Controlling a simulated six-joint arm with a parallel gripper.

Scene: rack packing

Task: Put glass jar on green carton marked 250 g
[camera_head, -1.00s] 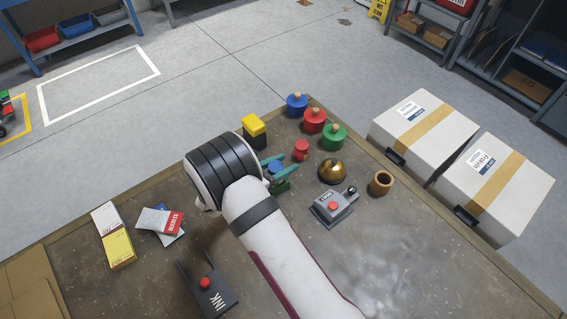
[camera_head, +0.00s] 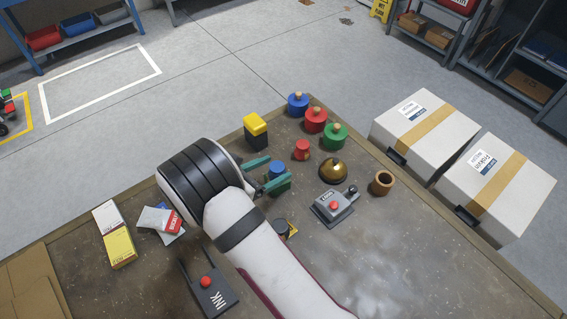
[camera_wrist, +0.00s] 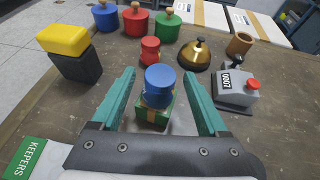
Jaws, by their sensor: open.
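A jar with a blue lid (camera_head: 277,167) stands upright on a small green carton (camera_head: 280,186). In the wrist view, the blue lid (camera_wrist: 160,79) hides most of the jar, and the green carton (camera_wrist: 153,112) with a tan stripe shows under it. No marking on the carton is readable. My gripper (camera_head: 268,173) is open, its teal fingers pointing toward the jar. In the wrist view, the fingers of my gripper (camera_wrist: 161,75) lie left and right of the jar with gaps; nothing is held.
A small red-lidded item (camera_head: 303,149), a brass bell (camera_head: 332,170), a grey counter (camera_head: 334,205) and a brown cup (camera_head: 382,183) stand to the right. A yellow-and-black block (camera_head: 256,131) and red, blue and green knobbed pots (camera_head: 334,136) stand behind. A dark item (camera_head: 282,229) is partly hidden by my arm.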

